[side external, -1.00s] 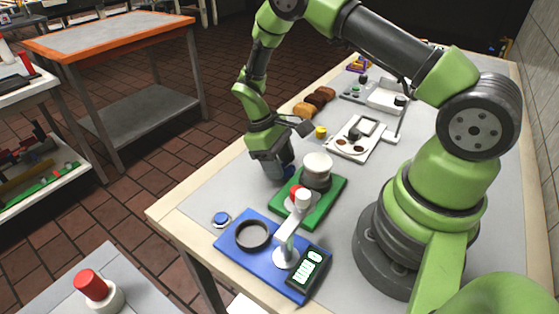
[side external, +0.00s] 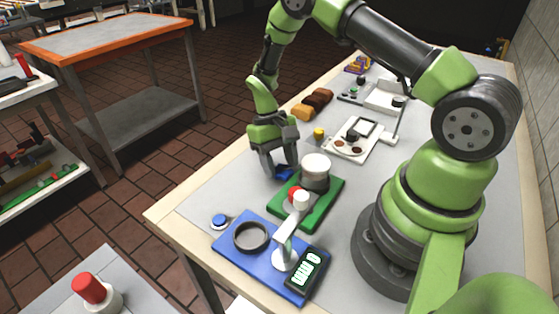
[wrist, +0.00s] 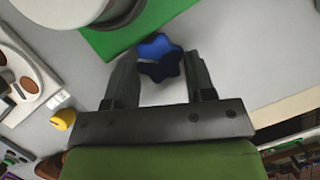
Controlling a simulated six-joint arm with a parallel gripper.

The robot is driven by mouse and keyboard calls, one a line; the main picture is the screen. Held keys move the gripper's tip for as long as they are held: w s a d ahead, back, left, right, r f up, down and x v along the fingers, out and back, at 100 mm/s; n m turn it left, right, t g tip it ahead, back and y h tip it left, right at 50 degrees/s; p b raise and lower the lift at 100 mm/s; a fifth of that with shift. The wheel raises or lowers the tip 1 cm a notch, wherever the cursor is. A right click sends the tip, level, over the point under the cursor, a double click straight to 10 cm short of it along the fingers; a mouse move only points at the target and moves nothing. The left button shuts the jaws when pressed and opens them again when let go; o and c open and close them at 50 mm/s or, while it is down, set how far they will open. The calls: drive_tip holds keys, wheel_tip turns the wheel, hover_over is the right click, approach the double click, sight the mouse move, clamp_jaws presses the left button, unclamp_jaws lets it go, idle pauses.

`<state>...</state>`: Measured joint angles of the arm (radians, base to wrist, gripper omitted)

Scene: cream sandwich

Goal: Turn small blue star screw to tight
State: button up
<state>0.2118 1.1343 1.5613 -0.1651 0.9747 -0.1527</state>
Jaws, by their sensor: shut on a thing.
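The small blue star screw (side external: 283,174) is low on the near side of the green board (side external: 322,211), by its left corner in the side view. In the wrist view the blue star (wrist: 158,46) shows its lobed edge, with a darker part nearer me. My gripper (side external: 280,168) points down over it.
A white-topped cylinder (side external: 316,166) stands on the green board close to my gripper. A blue board (side external: 231,265) with a dark ring and a display lies in front. A yellow knob (side external: 319,134) and brown loaves (side external: 313,103) are behind. Left of my gripper is bare table.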

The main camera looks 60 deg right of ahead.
idle(0.3)
drive_tip(key=o, duration=0.9)
drive_tip(key=v, duration=1)
